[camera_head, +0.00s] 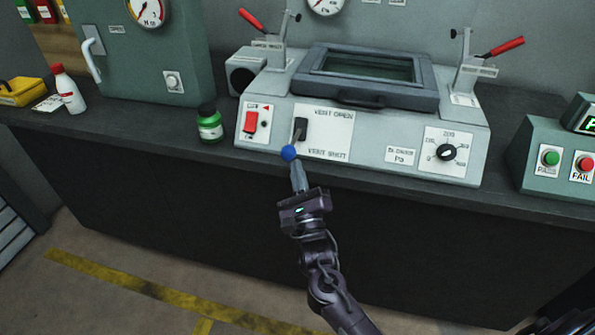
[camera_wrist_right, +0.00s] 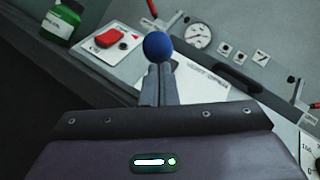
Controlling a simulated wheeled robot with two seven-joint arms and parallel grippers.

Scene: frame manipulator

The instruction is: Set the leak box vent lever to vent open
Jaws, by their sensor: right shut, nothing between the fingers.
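The leak box (camera_head: 385,150) is a pale grey unit on the bench with a dark-framed lid. On its front, a white plate reads VENT OPEN at the top and VENT SHUT at the bottom. The vent lever has a dark mount (camera_head: 300,128) and a blue ball knob (camera_head: 289,153), which hangs low beside the VENT SHUT label. The knob also shows in the right wrist view (camera_wrist_right: 158,46). My right gripper (camera_head: 296,166) is shut and empty, its fingertips (camera_wrist_right: 159,70) just below the knob. I cannot tell whether they touch it. My left gripper is out of view.
A red switch (camera_head: 250,122) is left of the lever and a black dial (camera_head: 446,152) is right. A green-labelled jar (camera_head: 209,124) and a white bottle (camera_head: 68,90) stand on the bench. A PASS/FAIL button box (camera_head: 540,170) is at right. Space before the bench is open.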

